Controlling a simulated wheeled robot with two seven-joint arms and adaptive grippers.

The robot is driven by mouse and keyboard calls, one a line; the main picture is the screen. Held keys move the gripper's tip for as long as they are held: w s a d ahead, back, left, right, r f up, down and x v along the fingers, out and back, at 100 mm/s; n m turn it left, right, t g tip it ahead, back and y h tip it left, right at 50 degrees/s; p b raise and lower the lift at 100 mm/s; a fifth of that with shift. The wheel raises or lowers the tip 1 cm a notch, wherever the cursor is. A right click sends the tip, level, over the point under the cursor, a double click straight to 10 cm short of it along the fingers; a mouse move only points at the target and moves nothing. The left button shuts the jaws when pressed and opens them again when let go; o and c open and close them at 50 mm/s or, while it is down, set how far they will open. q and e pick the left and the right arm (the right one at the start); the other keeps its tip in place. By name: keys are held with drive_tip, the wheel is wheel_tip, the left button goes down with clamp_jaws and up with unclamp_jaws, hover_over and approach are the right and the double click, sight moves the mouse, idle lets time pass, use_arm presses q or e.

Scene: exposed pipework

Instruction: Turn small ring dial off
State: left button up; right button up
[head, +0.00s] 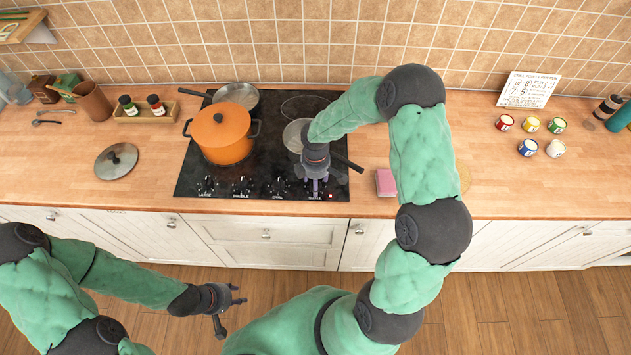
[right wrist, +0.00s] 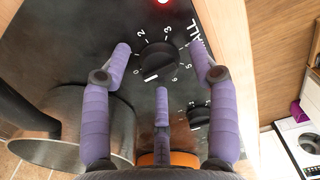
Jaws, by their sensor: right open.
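The small ring dial (right wrist: 158,60) is a round black knob in the right wrist view, with numbers around it and a label that ends in "ALL". My right gripper (head: 317,187) is over the front right of the black cooktop (head: 262,180) and hides this dial in the head view. Its purple fingers are open around the dial, with no clear contact visible. My left gripper (head: 230,308) is open and empty, low in front of the cabinets.
Other dials (head: 242,186) line the cooktop's front to the left. An orange pot (head: 221,134) and a pan (head: 238,97) stand on the left rings. Another pan (head: 296,135) sits behind my right gripper, partly hidden. A pink sponge (head: 385,183) lies right of the cooktop.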

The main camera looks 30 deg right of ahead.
wheel_tip(320, 180, up, 12)
drive_tip(key=shift+f, duration=0.15)
idle(0.7)
